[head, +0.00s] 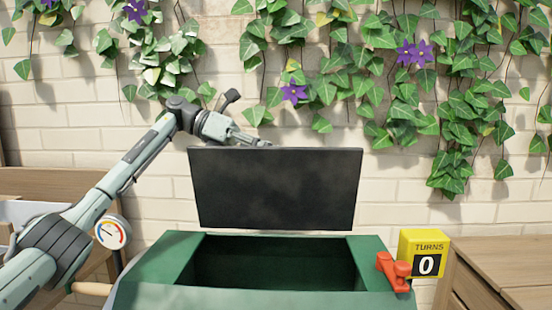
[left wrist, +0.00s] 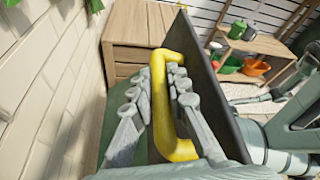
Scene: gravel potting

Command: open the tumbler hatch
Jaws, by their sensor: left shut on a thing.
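The hatch lid (head: 278,190) of the green tumbler (head: 150,290) stands raised and nearly upright, its dark face toward me in the head view. The tumbler's opening below it is uncovered and dark inside. My left gripper (head: 258,142) reaches over to the lid's top edge from behind; its fingers are partly hidden there. In the left wrist view, my left gripper (left wrist: 160,82) is shut on the yellow handle (left wrist: 158,105), with fingers on both sides of its bar. The lid (left wrist: 218,90) shows edge-on beside the handle. My right gripper is not in view.
A red latch (head: 393,268) and a yellow turns counter (head: 420,245) reading 0 are at the tumbler's right. A round gauge (head: 112,232) stands at left. A brick wall with ivy is close behind. Wooden cabinets (head: 500,265) flank the tumbler.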

